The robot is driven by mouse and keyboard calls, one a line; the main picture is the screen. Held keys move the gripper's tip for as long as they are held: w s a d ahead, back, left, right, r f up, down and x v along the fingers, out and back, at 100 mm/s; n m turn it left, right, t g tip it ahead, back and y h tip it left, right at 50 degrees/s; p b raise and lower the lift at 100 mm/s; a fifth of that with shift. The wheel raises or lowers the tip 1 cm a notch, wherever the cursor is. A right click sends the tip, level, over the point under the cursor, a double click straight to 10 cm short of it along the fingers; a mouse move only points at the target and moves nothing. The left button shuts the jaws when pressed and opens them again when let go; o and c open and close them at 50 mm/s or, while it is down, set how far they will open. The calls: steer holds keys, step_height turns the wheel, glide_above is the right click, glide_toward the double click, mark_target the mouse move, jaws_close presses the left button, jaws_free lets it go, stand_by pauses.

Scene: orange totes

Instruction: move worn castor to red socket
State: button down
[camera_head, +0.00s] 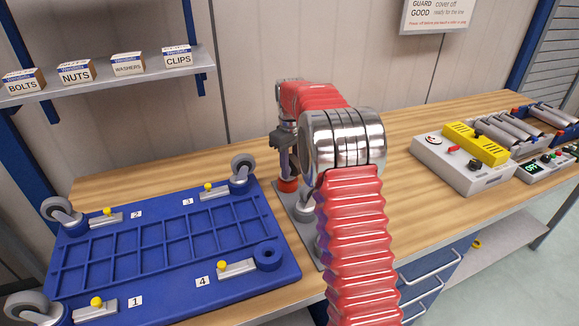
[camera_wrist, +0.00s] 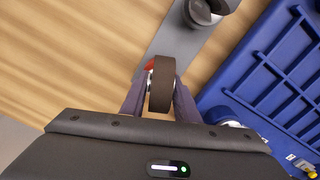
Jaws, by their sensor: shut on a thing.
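My gripper (camera_head: 284,135) is shut on the worn castor, whose dark brown wheel (camera_wrist: 161,85) stands edge-on between my two fingers in the wrist view. In the head view my gripper is directly over the red socket (camera_head: 288,185) on a grey plate (camera_head: 281,197). A bit of the red socket shows beside the wheel in the wrist view (camera_wrist: 149,65). The castor's lower end is hidden, so I cannot tell if it is seated or just above. The blue dolly (camera_head: 165,238) has castors at corners 1, 2 and 3; corner 4 has an empty round hole.
A dark round part (camera_wrist: 203,12) stands at the other end of the grey plate, mostly behind my arm in the head view. A yellow-topped grey unit (camera_head: 463,160) and metal rollers (camera_head: 508,128) are at the right. The bench between is clear.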

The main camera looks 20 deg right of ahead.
steer(key=shift+f, duration=0.4)
stand_by(0.8)
steer(key=c, duration=1.3)
jaws_free()
steer(key=shift+f, duration=0.1)
step_height(320, 180, up, 13)
steer(key=shift+w+r, duration=0.1)
steer(key=shift+r, duration=0.3)
